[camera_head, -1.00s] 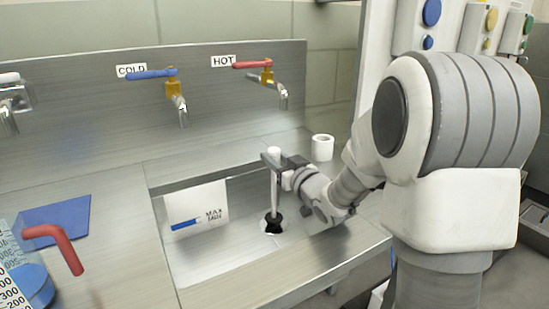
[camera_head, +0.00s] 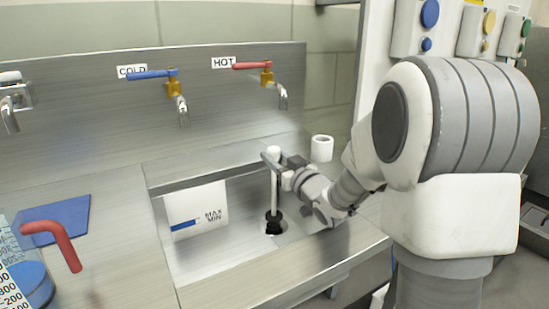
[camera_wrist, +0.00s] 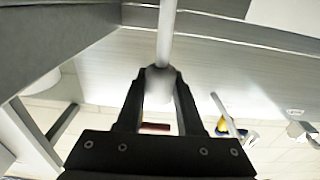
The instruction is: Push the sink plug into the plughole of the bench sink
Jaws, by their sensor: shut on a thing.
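The sink plug has a white upright stem (camera_head: 274,190) with a black stopper (camera_head: 273,217) at its lower end. My gripper (camera_head: 272,160) is shut on the stem near its top, coming in from the right. In the wrist view the pale stem (camera_wrist: 166,35) runs up from between my two dark fingers (camera_wrist: 160,78). The stopper is close to the floor of the bench sink (camera_head: 205,262). The plughole is hidden or merges with the dark stopper. I cannot tell whether the stopper is seated in it.
A white MAX/MIN level plate (camera_head: 196,211) is on the sink's inner wall. COLD (camera_head: 152,73) and HOT (camera_head: 252,65) taps are behind. A white roll (camera_head: 322,148) stands on the back right. A measuring jug with a red handle (camera_head: 55,240) is front left beside a blue mat (camera_head: 55,222).

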